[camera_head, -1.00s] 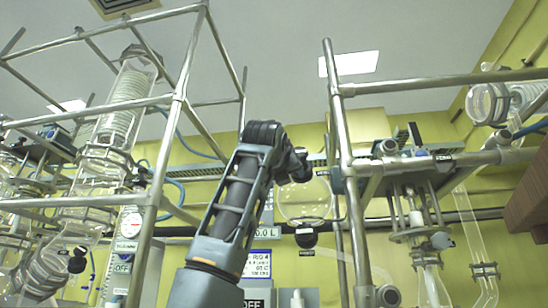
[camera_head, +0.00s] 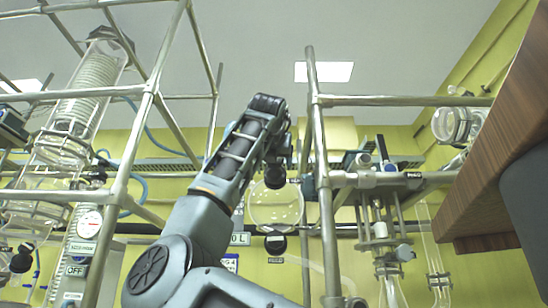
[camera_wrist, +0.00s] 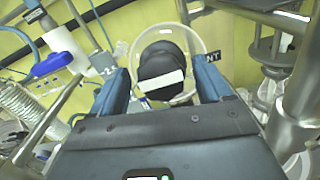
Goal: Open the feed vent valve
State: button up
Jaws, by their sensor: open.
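A black knob (camera_wrist: 163,72) with a white stripe sits in front of a round clear glass vessel in the wrist view. A label ending in "NT" (camera_wrist: 212,57) is beside it, so it appears to be the feed vent valve. My gripper (camera_wrist: 164,84) is open, with one blue finger left of the knob and one right of it. I cannot tell whether they touch it. In the head view a dark round knob (camera_head: 275,177) shows at the top of the glass vessel (camera_head: 275,207), just below my gripper end, whose fingers are hidden there.
Another black knob (camera_head: 275,243) with a label hangs below the vessel. Metal frame posts (camera_head: 326,220) stand close on the right, with glassware beyond. A glass condenser rig (camera_head: 75,115) stands left. A wooden edge (camera_head: 500,150) juts in at right.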

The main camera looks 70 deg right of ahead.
jog(key=shift+w+d, duration=0.1)
jog(key=shift+d, duration=0.35)
jog(key=shift+c, duration=0.3)
jog(key=c, duration=0.9)
jog(key=shift+c, duration=0.2)
jog(key=shift+n, duration=0.5)
